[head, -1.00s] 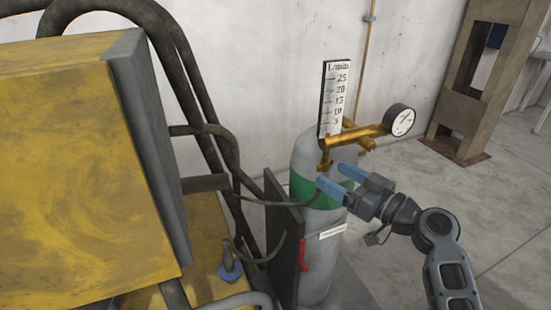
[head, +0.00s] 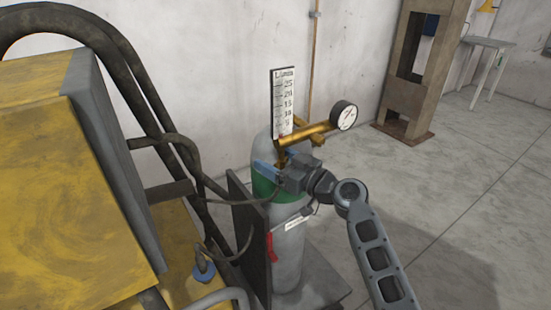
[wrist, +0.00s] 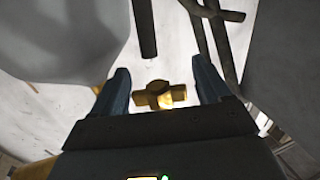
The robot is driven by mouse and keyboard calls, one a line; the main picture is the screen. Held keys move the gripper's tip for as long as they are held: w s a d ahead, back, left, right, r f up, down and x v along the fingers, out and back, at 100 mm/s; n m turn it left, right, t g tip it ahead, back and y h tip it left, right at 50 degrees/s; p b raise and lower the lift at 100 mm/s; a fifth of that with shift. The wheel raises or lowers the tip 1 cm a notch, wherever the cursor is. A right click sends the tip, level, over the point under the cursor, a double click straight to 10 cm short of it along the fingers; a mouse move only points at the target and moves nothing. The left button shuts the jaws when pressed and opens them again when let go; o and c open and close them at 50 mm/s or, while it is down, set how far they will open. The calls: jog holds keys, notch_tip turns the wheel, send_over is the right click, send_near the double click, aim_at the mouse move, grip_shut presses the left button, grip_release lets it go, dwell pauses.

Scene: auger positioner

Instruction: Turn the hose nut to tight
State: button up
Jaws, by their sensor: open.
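The brass hose nut (wrist: 160,95), with a short bar across it, shows between my fingers in the wrist view. In the head view, a brass outlet (head: 282,156) hangs below the regulator (head: 310,132), just above my gripper; the nut itself is mostly hidden there. My gripper (head: 265,168) is open, in front of the green band of the grey gas cylinder (head: 289,262). In the wrist view its two blue fingers (wrist: 161,78) stand on either side of the nut, with a gap on each side. Contact is not visible.
A round gauge (head: 344,115) and an upright L/min scale (head: 284,100) sit on the regulator. A dark hose (head: 238,200) runs left from the cylinder. A yellow machine (head: 70,190) stands at the left. The floor at right is open.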

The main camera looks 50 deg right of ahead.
jog(key=c, duration=1)
jog(key=shift+c, duration=0.2)
jog(key=shift+f+y+b, duration=0.2)
jog(key=shift+y+b, duration=0.2)
jog(key=shift+b, duration=0.45)
jog(key=n+y+b, duration=0.2)
jog(key=b, duration=0.1)
jog(key=n+g+y+b, duration=0.1)
jog(key=y+b, duration=0.2)
jog(key=b, duration=0.1)
jog(key=n+g+y+b, duration=0.1)
jog(key=n+y+b, duration=0.1)
jog(key=b, duration=0.1)
jog(key=shift+s+a+n+y, duration=0.1)
jog(key=shift+a+n+y, duration=0.2)
jog(key=shift+a+y, duration=0.1)
jog(key=shift+r+b, duration=0.15)
jog(key=shift+b, duration=0.15)
